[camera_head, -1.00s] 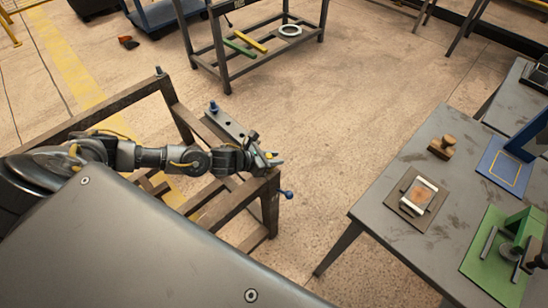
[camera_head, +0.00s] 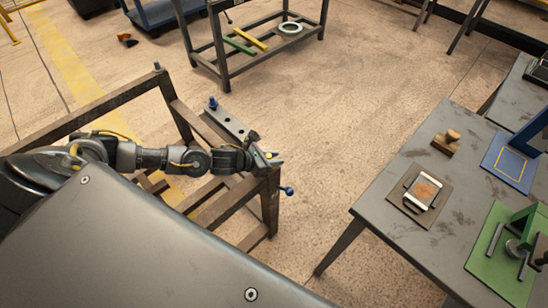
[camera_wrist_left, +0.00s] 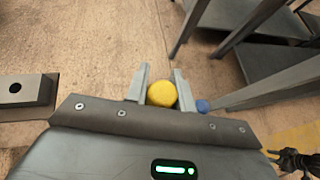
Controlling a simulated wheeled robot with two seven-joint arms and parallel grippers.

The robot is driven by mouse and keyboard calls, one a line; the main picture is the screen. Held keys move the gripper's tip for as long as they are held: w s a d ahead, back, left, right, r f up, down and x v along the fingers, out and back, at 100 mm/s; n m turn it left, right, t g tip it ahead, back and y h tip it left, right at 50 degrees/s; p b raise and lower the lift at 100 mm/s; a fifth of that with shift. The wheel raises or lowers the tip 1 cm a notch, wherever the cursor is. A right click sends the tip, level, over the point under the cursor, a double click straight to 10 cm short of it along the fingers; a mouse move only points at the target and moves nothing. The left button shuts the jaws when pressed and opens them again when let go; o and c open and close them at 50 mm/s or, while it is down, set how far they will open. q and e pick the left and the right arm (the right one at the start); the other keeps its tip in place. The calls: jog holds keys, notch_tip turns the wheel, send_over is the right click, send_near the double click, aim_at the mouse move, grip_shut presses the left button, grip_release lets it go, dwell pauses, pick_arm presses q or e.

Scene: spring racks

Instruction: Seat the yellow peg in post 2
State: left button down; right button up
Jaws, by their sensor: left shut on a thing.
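My left gripper (camera_head: 270,156) is shut on the yellow peg (camera_wrist_left: 162,94), whose round end shows between the two fingers in the left wrist view. In the head view the gripper is over the near right corner of the brown frame, and only a speck of yellow shows there. The grey plate with dark holes (camera_head: 228,122) lies on the frame beyond the gripper, with a blue-topped piece (camera_head: 213,103) at its far end. In the left wrist view a grey block with one dark hole (camera_wrist_left: 38,90) is at the left, apart from the peg. I cannot read post numbers. My right gripper is out of view.
A grey table (camera_head: 375,215) with fixtures stands at the right. A rack (camera_head: 222,50) with green and yellow bars stands at the back. Open floor lies between.

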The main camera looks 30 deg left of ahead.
pick_arm(q)
jog(key=shift+f+b, duration=0.5)
jog(key=shift+f, duration=0.1)
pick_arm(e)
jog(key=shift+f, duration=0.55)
pick_arm(q)
jog(key=c, duration=1.3)
grip_release()
jog(key=shift+o, duration=1)
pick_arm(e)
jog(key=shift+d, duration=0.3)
pick_arm(q)
jog(key=b+v, duration=0.1)
jog(key=v, duration=0.9)
jog(key=shift+f, duration=0.1)
jog(key=shift+s+a, duration=0.15)
jog(key=shift+s, duration=0.1)
jog(key=shift+s+r, duration=0.1)
jog(key=shift+r, duration=0.2)
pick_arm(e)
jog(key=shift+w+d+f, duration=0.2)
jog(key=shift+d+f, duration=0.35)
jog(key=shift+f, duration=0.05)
